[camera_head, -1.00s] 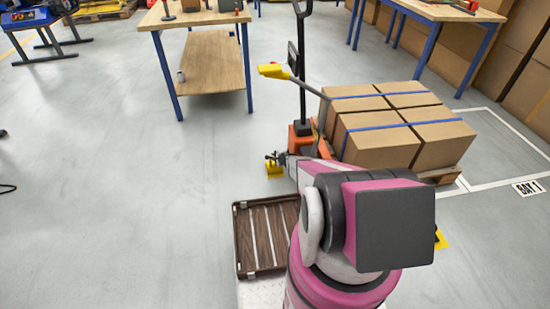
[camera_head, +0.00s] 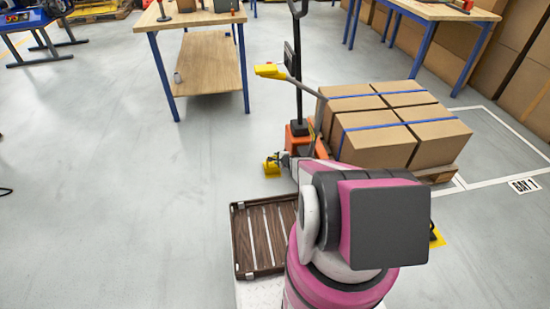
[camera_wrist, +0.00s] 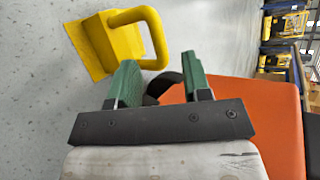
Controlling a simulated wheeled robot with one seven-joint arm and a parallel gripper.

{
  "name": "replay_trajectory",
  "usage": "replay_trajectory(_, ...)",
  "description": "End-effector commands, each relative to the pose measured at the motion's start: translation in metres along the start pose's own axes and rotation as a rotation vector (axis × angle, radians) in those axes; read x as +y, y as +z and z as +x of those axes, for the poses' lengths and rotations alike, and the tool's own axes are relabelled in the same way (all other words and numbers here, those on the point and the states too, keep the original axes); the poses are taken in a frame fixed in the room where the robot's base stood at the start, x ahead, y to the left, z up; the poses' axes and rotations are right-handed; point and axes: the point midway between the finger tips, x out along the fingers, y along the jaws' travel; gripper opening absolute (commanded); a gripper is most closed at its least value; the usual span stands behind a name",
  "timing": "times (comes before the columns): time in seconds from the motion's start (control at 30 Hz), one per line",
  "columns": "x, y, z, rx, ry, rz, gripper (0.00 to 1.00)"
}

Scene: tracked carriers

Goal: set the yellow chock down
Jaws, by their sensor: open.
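The yellow chock (camera_head: 271,168) rests on the grey floor just left of the orange pallet jack. In the wrist view the chock (camera_wrist: 97,46) is a wedge with a looped handle, at the upper left. My gripper (camera_wrist: 158,64) is open, with green fingers spread and nothing between them. The handle's lower end lies close to the left fingertip; I cannot tell whether they touch. In the head view my gripper (camera_head: 286,159) is small, just right of the chock, and partly hidden behind my arm.
The orange pallet jack (camera_head: 297,138) stands close on the right; its body (camera_wrist: 255,110) fills the wrist view's right side. Strapped cartons (camera_head: 375,140) sit on its pallet. Another yellow piece (camera_head: 437,238) shows beside my arm. My slatted tray (camera_head: 238,240) is in front. Floor at left is clear.

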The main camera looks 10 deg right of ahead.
Motion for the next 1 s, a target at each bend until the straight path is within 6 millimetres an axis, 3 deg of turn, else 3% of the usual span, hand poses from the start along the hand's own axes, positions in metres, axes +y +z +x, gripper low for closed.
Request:
replay_trajectory(0.23,-0.025,0.028,-0.027,-0.062,0.018,-0.092,0.44)
replay_trajectory(0.47,-0.072,0.096,-0.082,-0.217,0.099,-0.337,0.44)
replay_trajectory(0.57,-0.09,0.129,-0.116,-0.293,0.161,-0.468,0.44)
replay_trajectory(0.73,-0.113,0.183,-0.192,-0.421,0.324,-0.725,0.44)
replay_trajectory(0.9,-0.124,0.216,-0.279,-0.496,0.548,-0.971,0.44)
replay_trajectory(1.0,-0.129,0.224,-0.331,-0.507,0.695,-1.096,0.44)
